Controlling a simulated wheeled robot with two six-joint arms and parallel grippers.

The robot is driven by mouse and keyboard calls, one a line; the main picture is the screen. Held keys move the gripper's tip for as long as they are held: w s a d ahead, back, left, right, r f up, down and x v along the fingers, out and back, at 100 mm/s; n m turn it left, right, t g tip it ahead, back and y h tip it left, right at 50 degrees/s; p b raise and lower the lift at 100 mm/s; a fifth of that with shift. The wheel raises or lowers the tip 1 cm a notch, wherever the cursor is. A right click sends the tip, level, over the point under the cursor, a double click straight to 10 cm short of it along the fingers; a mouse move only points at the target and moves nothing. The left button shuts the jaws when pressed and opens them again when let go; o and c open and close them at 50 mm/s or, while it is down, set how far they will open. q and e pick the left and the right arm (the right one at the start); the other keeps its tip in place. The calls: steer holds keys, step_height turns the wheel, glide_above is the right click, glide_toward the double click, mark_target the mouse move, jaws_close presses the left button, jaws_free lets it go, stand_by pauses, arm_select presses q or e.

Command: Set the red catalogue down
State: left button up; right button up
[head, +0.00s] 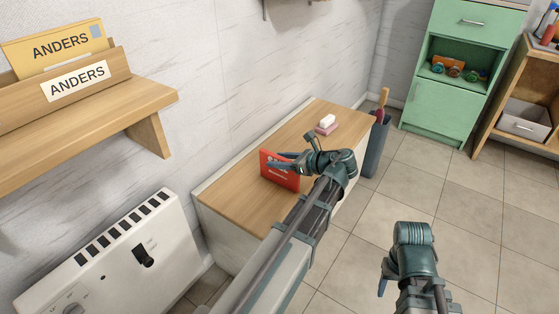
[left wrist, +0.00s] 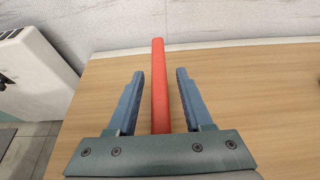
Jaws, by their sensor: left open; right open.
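The red catalogue (head: 278,170) stands upright on the wooden top of a low cabinet (head: 241,188). In the left wrist view the catalogue (left wrist: 159,85) shows edge-on as a thin red strip between the two blue fingers. My left gripper (head: 291,163) is open around it, with a gap on each side and neither finger touching it. In the head view part of the catalogue is hidden behind my left gripper. My right gripper (head: 382,284) is low at the right over the floor, away from the catalogue; its fingers are mostly hidden.
A pink and white soap-like block (head: 327,123) lies farther back on the cabinet top. A grey bin (head: 377,145) stands at its far end. A wall shelf (head: 85,125) with ANDERS labels and a white heater (head: 115,260) are at the left. The cabinet top's near part is clear.

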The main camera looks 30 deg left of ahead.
arm_select(q)
steer(key=shift+r, duration=0.2)
steer(key=w+p+v, duration=0.1)
steer(key=p+v, duration=0.4)
steer(key=v, duration=0.6)
steer(key=s+d+f+n+h, duration=0.6)
steer(key=s+d+n, duration=0.1)
steer(key=d, duration=0.3)
steer(key=s+d+f+n+g+h, duration=0.1)
steer(key=s+d+f+n+h, duration=0.5)
steer(key=s+d, duration=0.3)
steer(key=shift+s+d+f+n, duration=0.35)
steer(key=shift+d+f+n, duration=0.2)
steer(key=shift+d+n, duration=0.3)
steer(key=shift+a, duration=0.1)
step_height(320, 180, up, 42)
steer(key=p, duration=4.1)
steer(key=shift+f, duration=0.25)
